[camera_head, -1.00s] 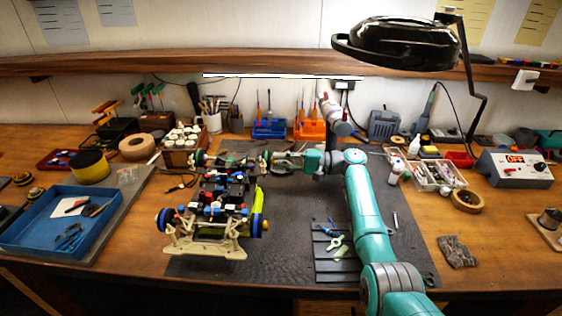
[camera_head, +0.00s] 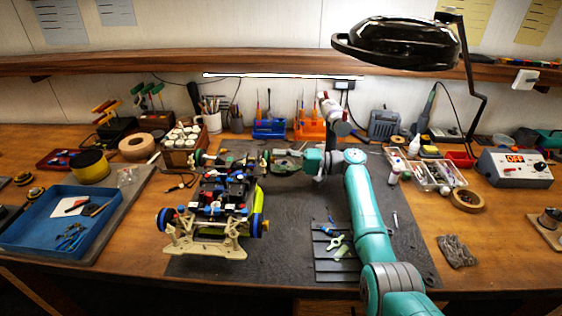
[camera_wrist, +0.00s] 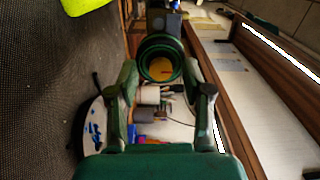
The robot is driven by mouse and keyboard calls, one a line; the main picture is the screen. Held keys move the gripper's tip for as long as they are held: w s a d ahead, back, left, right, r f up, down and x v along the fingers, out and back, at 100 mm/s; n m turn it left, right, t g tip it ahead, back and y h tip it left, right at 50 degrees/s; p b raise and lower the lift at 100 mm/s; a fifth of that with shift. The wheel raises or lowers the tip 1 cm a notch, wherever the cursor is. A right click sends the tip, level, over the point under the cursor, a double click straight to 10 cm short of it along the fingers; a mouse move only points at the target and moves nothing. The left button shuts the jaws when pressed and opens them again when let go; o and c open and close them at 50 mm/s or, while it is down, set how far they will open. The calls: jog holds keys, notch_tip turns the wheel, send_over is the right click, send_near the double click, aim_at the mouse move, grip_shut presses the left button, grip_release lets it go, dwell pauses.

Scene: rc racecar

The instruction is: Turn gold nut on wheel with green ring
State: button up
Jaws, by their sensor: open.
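The racecar chassis (camera_head: 220,195) stands on the dark mat, with blue-rimmed wheels at its near end. In the wrist view a dark wheel with a green ring (camera_wrist: 160,44) faces me, with the gold nut (camera_wrist: 161,69) at its centre. My gripper (camera_wrist: 163,76) is open and empty. Its two fingers stand left and right of the wheel's lower part in the wrist view; contact cannot be told. In the head view my gripper (camera_head: 279,160) is beside the chassis's far right corner, pointing left. The nut is too small to make out there.
A black lamp (camera_head: 402,43) hangs over the bench at the right. A blue tray (camera_head: 30,243) lies at the left. Bottles and an organizer (camera_head: 438,176) stand right of my arm. Small tools lie on the mat's near right part.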

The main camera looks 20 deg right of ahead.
jog(key=shift+d, duration=0.1)
jog(key=v, duration=1.1)
jog(key=shift+s+d, duration=0.15)
jog(key=shift+d, duration=0.2)
